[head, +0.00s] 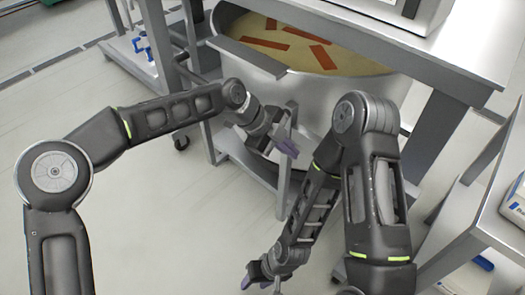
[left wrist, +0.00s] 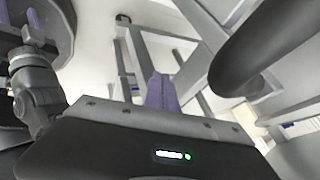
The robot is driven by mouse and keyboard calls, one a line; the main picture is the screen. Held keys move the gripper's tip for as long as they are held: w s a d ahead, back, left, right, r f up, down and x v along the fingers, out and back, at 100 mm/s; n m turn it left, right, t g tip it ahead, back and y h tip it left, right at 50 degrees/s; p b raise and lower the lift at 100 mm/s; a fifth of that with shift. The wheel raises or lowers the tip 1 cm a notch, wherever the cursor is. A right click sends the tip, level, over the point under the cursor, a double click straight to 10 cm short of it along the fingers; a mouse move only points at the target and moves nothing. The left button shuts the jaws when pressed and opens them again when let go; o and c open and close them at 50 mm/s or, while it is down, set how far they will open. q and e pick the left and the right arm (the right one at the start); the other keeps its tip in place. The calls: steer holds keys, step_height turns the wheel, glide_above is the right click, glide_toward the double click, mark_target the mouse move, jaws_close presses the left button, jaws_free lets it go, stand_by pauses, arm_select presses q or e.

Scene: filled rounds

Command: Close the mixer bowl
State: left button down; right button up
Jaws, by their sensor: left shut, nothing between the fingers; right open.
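The mixer bowl (head: 310,95) is a large steel vessel at the top middle of the head view. It is uncovered, and a yellowish filling with several red-orange strips shows inside. Its far side is hidden under the steel table. My left gripper (head: 288,148) is just below and in front of the bowl, apart from it as far as I can tell. Its purple fingers are together and empty in the left wrist view (left wrist: 161,92). My right gripper (head: 257,274) is low at the bottom middle, away from the bowl, with its fingers apart. I cannot make out a separate lid.
A grey flat bar (head: 248,57) crosses the bowl's left front rim. The steel table (head: 440,52) overhangs the bowl's back and right. A steel frame (head: 240,160) stands below the bowl, near my left gripper. A shelf unit (head: 490,225) is at right.

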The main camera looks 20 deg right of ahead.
arm_select(q)
steer(key=v, duration=0.9)
steer(key=shift+r+p, duration=0.3)
steer(key=shift+r, duration=0.05)
steer(key=shift+w+a, duration=0.1)
stand_by(0.5)
